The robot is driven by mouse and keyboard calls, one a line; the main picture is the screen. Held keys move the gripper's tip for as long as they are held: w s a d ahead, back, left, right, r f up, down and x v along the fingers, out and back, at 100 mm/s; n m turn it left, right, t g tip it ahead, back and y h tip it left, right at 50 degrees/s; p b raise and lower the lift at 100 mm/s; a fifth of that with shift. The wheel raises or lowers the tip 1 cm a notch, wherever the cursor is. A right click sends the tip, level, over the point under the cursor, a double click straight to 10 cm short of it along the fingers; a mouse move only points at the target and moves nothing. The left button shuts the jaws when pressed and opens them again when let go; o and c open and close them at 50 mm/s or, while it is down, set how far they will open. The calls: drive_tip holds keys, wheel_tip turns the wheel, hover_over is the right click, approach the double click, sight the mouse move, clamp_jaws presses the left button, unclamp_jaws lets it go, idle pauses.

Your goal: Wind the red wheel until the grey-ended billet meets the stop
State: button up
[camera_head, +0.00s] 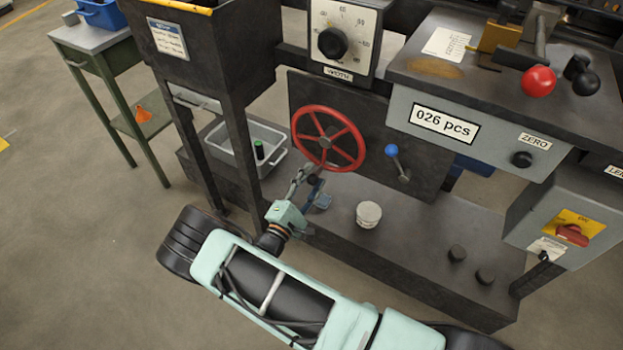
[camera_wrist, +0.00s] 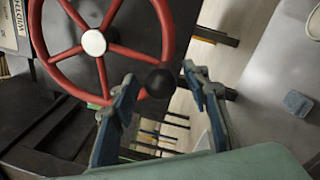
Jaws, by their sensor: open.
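The red wheel (camera_head: 328,107) is a spoked handwheel on a dark upright panel. It also fills the upper left of the wrist view (camera_wrist: 107,62), with its pale hub and a black knob (camera_wrist: 160,83) at its lower right rim. My gripper (camera_head: 307,176) is just below the wheel's lower left rim in the head view. In the wrist view, my gripper (camera_wrist: 158,76) is open, with a blue-grey finger on each side of the knob. I cannot tell whether either finger touches it. I cannot make out the grey-ended billet or the stop.
A blue-knobbed lever (camera_head: 398,165) sits right of the wheel. A white container (camera_head: 368,214) stands on the lower shelf (camera_head: 410,240). A grey bin (camera_head: 222,152) is at left. A counter box reading 026 pcs (camera_head: 446,124) and a red-knobbed lever (camera_head: 538,82) are at right.

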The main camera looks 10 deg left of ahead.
drive_tip(key=v, duration=1.2)
drive_tip(key=shift+s, duration=0.1)
